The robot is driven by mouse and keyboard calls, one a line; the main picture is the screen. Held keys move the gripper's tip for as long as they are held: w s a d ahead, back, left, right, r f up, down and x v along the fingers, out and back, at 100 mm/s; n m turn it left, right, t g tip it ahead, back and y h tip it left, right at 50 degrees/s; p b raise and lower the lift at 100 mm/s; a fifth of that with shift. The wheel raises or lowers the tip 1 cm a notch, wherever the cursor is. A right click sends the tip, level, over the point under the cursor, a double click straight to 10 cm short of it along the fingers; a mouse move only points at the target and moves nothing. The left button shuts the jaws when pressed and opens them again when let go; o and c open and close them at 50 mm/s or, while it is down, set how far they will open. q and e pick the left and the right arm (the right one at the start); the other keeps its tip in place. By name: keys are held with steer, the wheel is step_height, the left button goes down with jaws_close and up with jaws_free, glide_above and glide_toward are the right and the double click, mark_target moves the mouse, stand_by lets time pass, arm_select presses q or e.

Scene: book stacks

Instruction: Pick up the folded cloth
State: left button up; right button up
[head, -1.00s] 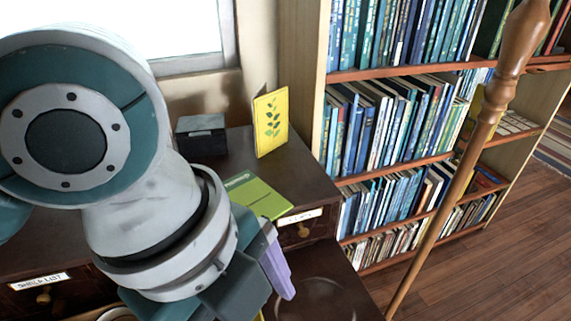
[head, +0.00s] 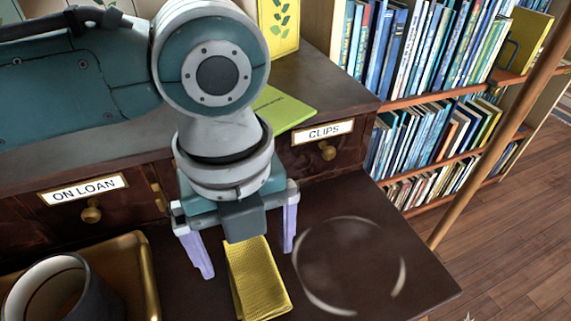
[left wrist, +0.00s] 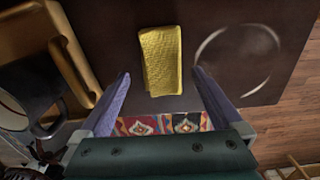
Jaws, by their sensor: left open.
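The folded cloth (head: 258,284) is yellow with a woven texture and lies flat on the dark wooden desk top, below the drawers. Its far end is partly hidden by my gripper in the head view. My left gripper (head: 245,258) is open, its two lilac fingers apart, above the far part of the cloth and pointing down. In the left wrist view the whole cloth (left wrist: 161,60) shows ahead of and between the open fingers (left wrist: 160,82), with nothing between them touching it. My right gripper is in neither view.
A tan tray (head: 146,277) with a dark mug (head: 62,290) stands left of the cloth. A pale ring mark (head: 350,265) is on the desk to the right. Drawers labelled ON LOAN (head: 84,189) and CLIPS (head: 322,133) stand behind. A green booklet (head: 283,108) lies above them.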

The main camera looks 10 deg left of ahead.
mark_target(252, 269)
arm_select(q)
step_height(252, 269, down, 4)
steer(key=shift+s+d+f+b, duration=0.1)
steer(key=shift+d+f+b, duration=0.1)
steer(key=shift+b, duration=0.4)
steer(key=c, duration=1.3)
steer(key=shift+r+p, duration=3)
steer(key=shift+r, duration=7.05)
steer(key=shift+c, duration=0.2)
steer(key=o, duration=0.9)
steer(key=c, duration=0.7)
steer(key=shift+o, duration=0.2)
